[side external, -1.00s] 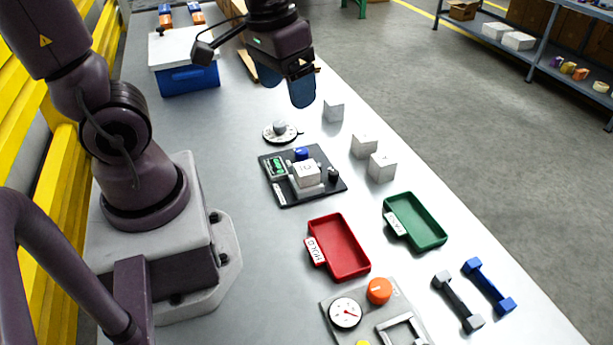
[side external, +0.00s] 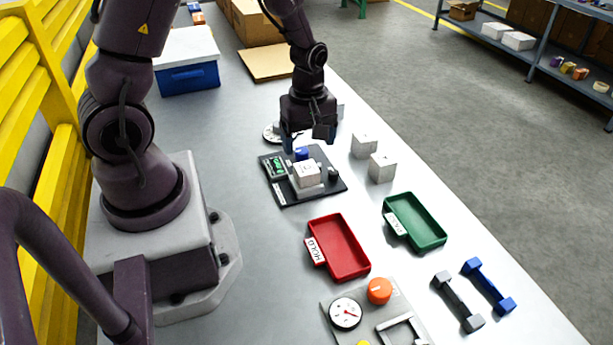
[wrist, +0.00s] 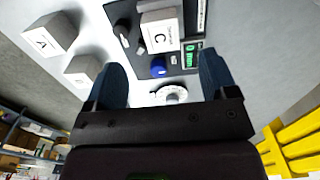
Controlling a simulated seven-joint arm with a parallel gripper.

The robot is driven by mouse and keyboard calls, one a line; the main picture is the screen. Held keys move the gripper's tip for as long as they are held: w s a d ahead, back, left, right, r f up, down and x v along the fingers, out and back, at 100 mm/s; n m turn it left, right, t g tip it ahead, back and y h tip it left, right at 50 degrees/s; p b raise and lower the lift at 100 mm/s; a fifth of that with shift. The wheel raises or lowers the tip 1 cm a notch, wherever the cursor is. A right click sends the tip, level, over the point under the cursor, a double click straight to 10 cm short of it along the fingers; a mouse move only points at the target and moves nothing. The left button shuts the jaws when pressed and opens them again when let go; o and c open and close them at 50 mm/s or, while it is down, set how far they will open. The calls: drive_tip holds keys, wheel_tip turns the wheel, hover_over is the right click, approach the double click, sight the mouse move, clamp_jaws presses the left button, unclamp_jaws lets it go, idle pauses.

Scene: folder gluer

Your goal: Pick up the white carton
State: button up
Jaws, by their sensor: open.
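Several white cartons are in view. One white carton marked C (side external: 306,174) sits on a black board (side external: 284,194) with a green display and a blue knob; it also shows in the wrist view (wrist: 160,32). Two more white cartons, (side external: 364,146) and (side external: 382,168), stand on the table to its right; the wrist view shows one marked A (wrist: 48,36).
A round dial (side external: 270,132) lies by my gripper. A red tray (side external: 343,246) and a green tray (side external: 416,222) lie in front, with a gauge panel (side external: 340,300) and two dumbbell-shaped parts (side external: 458,302) nearer. A blue bin (side external: 188,78) and cardboard boxes (side external: 262,25) stand behind.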

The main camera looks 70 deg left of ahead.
sight(307, 167)
wheel_tip(307, 167, down, 3)
drive_tip(key=shift+f, duration=0.2)
drive_tip(key=shift+a+f, duration=0.2)
drive_tip(key=shift+f, duration=1.15)
drive_tip(key=shift+a+f, duration=0.2)
drive_tip(key=shift+f, duration=1.15)
drive_tip(key=c, duration=1)
